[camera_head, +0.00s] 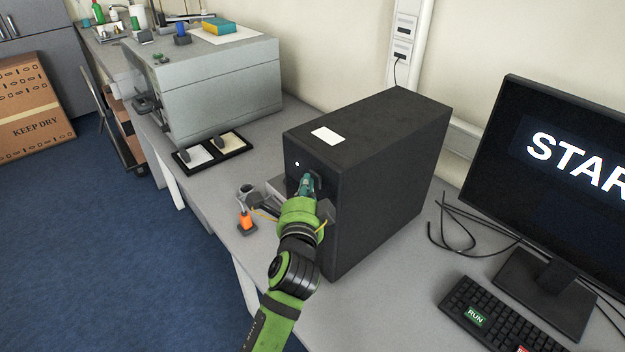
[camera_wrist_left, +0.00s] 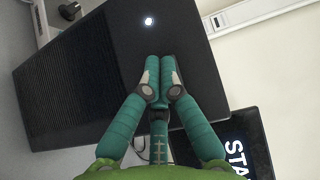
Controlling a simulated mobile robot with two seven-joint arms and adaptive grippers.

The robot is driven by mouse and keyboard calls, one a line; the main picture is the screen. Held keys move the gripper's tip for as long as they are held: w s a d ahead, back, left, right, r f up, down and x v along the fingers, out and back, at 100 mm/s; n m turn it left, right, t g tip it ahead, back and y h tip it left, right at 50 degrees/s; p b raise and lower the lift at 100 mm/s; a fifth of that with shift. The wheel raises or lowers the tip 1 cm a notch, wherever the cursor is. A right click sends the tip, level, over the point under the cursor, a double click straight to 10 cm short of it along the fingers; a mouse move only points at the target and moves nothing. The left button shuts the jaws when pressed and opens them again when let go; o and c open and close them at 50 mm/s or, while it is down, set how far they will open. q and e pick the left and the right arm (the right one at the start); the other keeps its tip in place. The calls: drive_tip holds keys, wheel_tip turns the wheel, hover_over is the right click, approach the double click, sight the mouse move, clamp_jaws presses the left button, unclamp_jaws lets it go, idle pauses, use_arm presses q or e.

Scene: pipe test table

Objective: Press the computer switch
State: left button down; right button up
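The black computer tower (camera_head: 385,165) stands upright on the grey table. Its switch (camera_head: 297,164) shows as a small lit white dot high on the front face. The switch also shows in the left wrist view (camera_wrist_left: 148,21), above my fingertips. My left gripper (camera_head: 306,184) is at the front of the tower, a little below the switch in the head view. In the left wrist view its teal fingers (camera_wrist_left: 158,88) are closed together with nothing seen between them. I cannot tell whether the fingertips touch the tower. My right gripper is not in view.
A monitor (camera_head: 570,150) reading "STAR" and a keyboard (camera_head: 500,318) stand right of the tower. Loose black cables (camera_head: 455,238) lie between. An orange-topped item (camera_head: 246,221) and a grey cup stand left of my gripper. A large grey box (camera_head: 215,90) is further back.

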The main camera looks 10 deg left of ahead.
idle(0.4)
use_arm(q)
drive_tip(key=shift+s+a+p, duration=0.45)
drive_tip(key=shift+s+p, duration=0.05)
drive_tip(key=shift+s, duration=0.1)
drive_tip(key=shift+s+a+p, duration=0.55)
drive_tip(key=shift+s+a, duration=0.25)
drive_tip(key=shift+s, duration=0.2)
drive_tip(key=shift+s+a+p, duration=0.55)
drive_tip(key=shift+s+a, duration=0.2)
drive_tip(key=shift+s, duration=0.2)
